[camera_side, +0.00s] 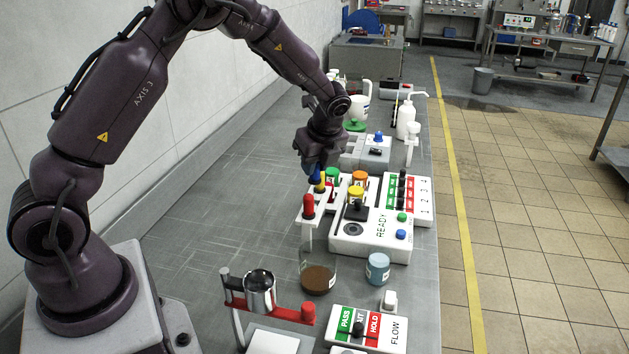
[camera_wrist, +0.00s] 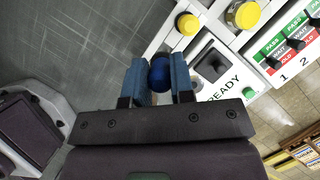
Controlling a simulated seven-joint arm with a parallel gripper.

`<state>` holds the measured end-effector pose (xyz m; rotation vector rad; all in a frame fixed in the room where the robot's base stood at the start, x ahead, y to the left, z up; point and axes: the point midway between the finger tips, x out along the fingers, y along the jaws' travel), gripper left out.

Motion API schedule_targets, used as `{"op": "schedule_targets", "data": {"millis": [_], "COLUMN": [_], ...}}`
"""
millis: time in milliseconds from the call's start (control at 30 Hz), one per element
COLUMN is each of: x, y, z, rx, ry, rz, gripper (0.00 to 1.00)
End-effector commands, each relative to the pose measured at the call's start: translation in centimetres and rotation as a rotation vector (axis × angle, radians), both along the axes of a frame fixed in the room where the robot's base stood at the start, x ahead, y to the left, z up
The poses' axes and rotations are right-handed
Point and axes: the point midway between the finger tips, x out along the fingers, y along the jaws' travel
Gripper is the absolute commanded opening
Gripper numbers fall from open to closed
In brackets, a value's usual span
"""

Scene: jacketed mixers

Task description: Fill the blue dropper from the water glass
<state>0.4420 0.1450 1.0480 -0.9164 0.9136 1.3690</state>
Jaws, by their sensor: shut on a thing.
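My gripper (camera_wrist: 159,78) has its two blue fingers closed on the round bulb of the blue dropper (camera_wrist: 158,68) in the wrist view. In the side view my gripper (camera_side: 317,172) is low over the white dropper rack (camera_side: 307,232). The dropper's lower part is hidden, so I cannot tell whether it is still in its slot. A small glass with pale blue liquid (camera_side: 377,268), likely the water glass, stands on the bench nearer the side camera, apart from my gripper.
A red-topped dropper (camera_side: 308,206) and a yellow-topped one (camera_wrist: 187,24) are close beside my gripper. A beaker of brown liquid (camera_side: 318,277) stands left of the small glass. A white READY panel (camera_side: 370,240) lies to the right. The bench on the left is clear.

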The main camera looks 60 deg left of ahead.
Motion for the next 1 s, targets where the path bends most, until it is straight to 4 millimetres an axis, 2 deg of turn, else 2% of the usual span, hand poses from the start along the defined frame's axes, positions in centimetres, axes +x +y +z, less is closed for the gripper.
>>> {"op": "schedule_targets", "data": {"millis": [100, 400, 1000], "x": [0.0, 0.0, 0.0], "y": [0.1, 0.0, 0.0], "z": [2.3, 5.8, 9.4], "rx": [0.0, 0.0, 0.0], "ry": [-0.003, 0.0, 0.001], "rz": [0.001, 0.001, 0.0], "gripper": [0.01, 0.01, 0.01]}}
